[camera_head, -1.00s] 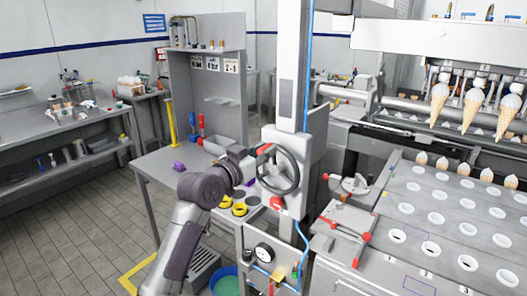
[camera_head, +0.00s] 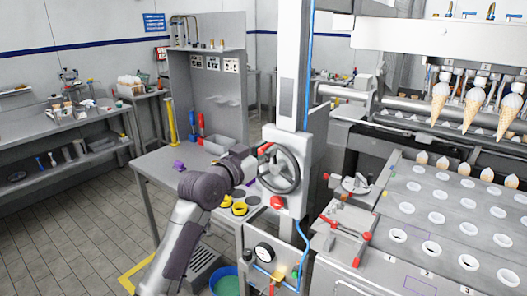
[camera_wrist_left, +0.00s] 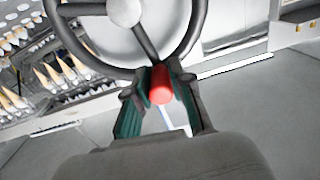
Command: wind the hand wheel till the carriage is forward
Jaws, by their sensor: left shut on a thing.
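The hand wheel (camera_head: 294,182) is a dark ring with spokes on the grey column, right of the middle in the head view. It fills the top of the left wrist view (camera_wrist_left: 76,42). My left gripper (camera_head: 259,156) is at the wheel's upper left rim. In the left wrist view its fingers (camera_wrist_left: 160,92) are shut on the wheel's red handle (camera_wrist_left: 161,84). A row of cones (camera_head: 472,108) hangs at the upper right of the head view, above the plate with holes (camera_head: 415,217). I cannot tell which part is the carriage. My right gripper is out of view.
A workbench (camera_head: 150,168) with a grey bin (camera_head: 219,145) and yellow rings (camera_head: 239,209) stands left of the wheel. A gauge (camera_head: 264,252) sits below it. A red-handled clamp fixture (camera_head: 342,228) is close to the right. Open floor lies at the left.

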